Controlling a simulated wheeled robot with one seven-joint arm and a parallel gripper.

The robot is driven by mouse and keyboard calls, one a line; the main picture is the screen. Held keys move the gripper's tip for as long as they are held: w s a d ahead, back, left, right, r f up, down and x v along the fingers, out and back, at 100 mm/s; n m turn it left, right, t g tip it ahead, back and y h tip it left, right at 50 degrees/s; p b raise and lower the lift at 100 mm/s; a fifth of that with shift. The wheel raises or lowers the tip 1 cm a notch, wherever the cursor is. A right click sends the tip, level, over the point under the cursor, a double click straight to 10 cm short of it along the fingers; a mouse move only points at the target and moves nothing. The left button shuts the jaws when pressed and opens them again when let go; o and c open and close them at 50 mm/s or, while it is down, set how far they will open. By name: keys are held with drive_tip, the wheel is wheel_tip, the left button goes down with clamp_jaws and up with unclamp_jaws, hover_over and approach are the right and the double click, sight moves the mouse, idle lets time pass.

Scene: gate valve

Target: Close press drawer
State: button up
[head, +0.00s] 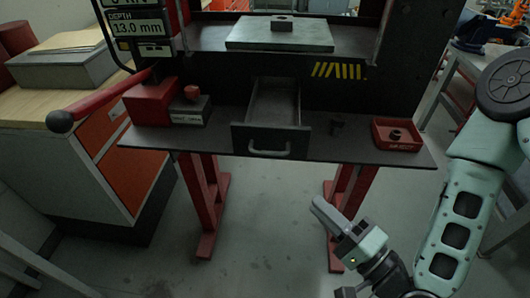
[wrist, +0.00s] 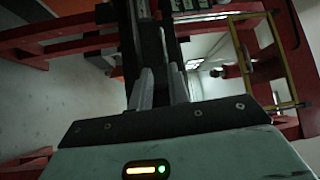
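The press drawer (head: 271,140) sticks out of the press in the middle of the head view. Its dark front has a grey handle (head: 269,151), and its tray is open at the top and looks empty. My gripper (head: 322,208) is low and to the right of the drawer front in the head view, apart from it and touching nothing. In the wrist view my gripper (wrist: 162,78) shows two grey fingers with a gap between them and nothing held. I cannot make out the drawer clearly in the wrist view.
The press shelf (head: 345,150) carries a red tray (head: 397,135) at right and a red block (head: 152,103) at left. A red lever (head: 95,100) juts out left. Red legs (head: 205,205) stand below. A cabinet (head: 80,150) is at left. The floor in front is clear.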

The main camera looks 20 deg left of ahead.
drive_tip(key=a+b, duration=0.1)
drive_tip(key=b, duration=1.3)
approach(265, 152)
drive_tip(key=shift+w+a+f, duration=0.4)
drive_tip(key=shift+a+f, duration=0.05)
drive_tip(key=shift+f, duration=0.1)
drive_tip(key=b, duration=0.3)
drive_tip(key=shift+a+r, duration=0.1)
drive_tip(key=shift+a, duration=0.05)
drive_tip(key=shift+r+p+x, duration=0.15)
drive_tip(key=shift+p+x, duration=0.35)
drive_tip(key=shift+x, duration=1.7)
drive_tip(key=shift+r+p+x, duration=0.15)
drive_tip(key=shift+p+x, duration=0.35)
drive_tip(key=shift+x, duration=1.75)
drive_tip(key=shift+c, duration=0.4)
drive_tip(key=shift+w, duration=0.1)
clamp_jaws()
